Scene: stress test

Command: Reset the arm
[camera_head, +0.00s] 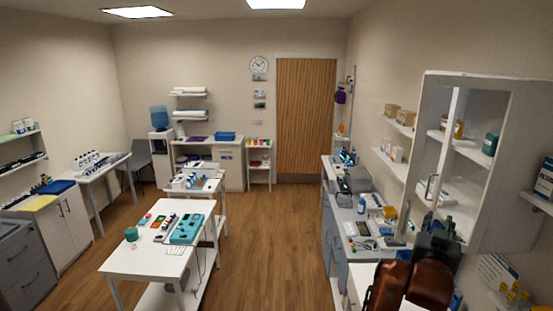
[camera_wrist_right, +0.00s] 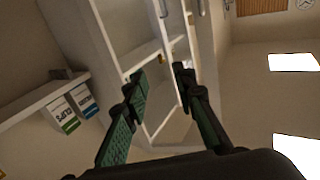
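My right arm (camera_head: 408,286), dark red-brown and black, comes in at the lower right of the head view. Its black gripper (camera_head: 432,225) is raised in front of the lower part of the white wall cabinet (camera_head: 510,95). In the right wrist view, the two fingers with green inner pads stand apart, and the gripper (camera_wrist_right: 158,72) is open with nothing between its tips. The cabinet (camera_wrist_right: 85,35) shows beyond the fingers. I cannot tell how close they are to it. My left arm and gripper are not in view.
A counter (camera_head: 345,222) with bottles and devices runs along the right wall. A shelf (camera_wrist_right: 40,103) with boxes is near the gripper. A white table (camera_head: 140,262) with a teal tray stands at left. The wooden floor (camera_head: 265,240) between is clear.

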